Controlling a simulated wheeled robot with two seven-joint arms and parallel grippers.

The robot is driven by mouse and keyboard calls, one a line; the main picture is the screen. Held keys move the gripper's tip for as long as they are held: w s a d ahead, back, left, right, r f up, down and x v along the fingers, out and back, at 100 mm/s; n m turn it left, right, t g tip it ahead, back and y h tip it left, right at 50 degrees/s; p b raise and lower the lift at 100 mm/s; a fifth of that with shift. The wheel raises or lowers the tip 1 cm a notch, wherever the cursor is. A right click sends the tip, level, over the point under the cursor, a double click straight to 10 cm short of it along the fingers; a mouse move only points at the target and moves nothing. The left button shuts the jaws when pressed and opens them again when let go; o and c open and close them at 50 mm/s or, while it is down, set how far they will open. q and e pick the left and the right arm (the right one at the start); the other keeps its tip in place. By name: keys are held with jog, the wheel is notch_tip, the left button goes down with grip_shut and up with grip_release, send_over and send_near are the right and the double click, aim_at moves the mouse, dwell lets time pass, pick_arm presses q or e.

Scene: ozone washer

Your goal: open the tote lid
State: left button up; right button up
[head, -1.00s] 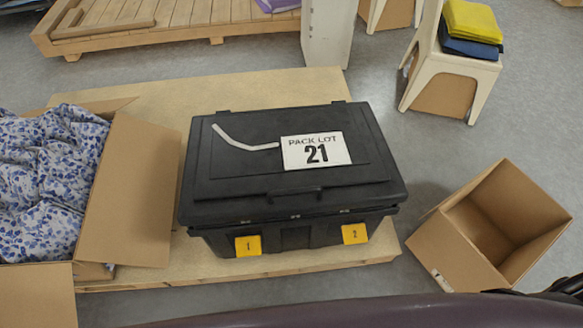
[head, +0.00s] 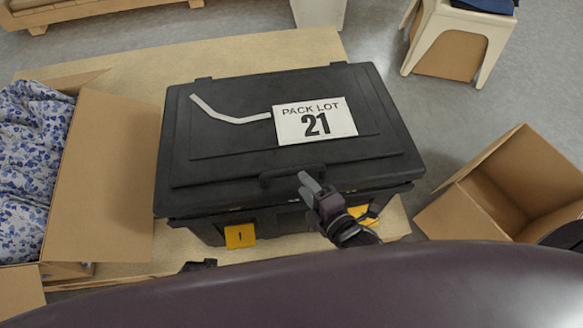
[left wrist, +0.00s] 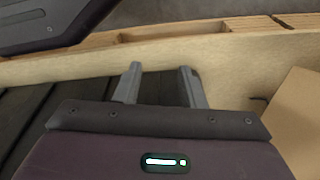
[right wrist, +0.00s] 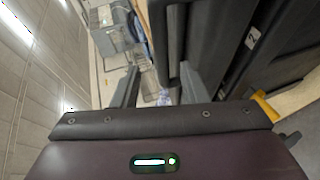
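A black tote (head: 285,222) stands on a wooden platform with its lid (head: 230,155) down. The lid carries a white "PACK LOT 21" label (head: 314,121) and a bent white strip. A handle (head: 285,175) sits at the middle of its front edge. My right gripper (head: 308,183) is at the right end of this handle, over the front edge; contact is unclear. Its fingers stand apart in the right wrist view (right wrist: 160,88), with the dark tote close on the right. My left gripper (left wrist: 160,85) is open and empty, facing a pale wooden edge.
An open carton of blue-patterned cloth (head: 100,175) stands close to the tote's left. An empty open carton (head: 510,190) is on the floor at right. A white stool (head: 460,45) stands behind it. The platform (head: 130,95) is bare behind the tote.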

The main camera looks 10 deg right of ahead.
aim_at(294, 173)
pick_arm(q)
jog(key=shift+w+d+r+b, duration=0.2)
jog(key=shift+w+r, duration=0.05)
jog(key=shift+r, duration=0.25)
jog(key=shift+w+d+r+b, duration=0.15)
jog(key=shift+w+r, duration=0.1)
jog(key=shift+r, duration=0.25)
pick_arm(e)
jog(key=x, duration=0.6)
jog(key=shift+w+a+f, duration=0.1)
jog(key=shift+w+a, duration=0.05)
jog(key=shift+w, duration=0.2)
grip_shut()
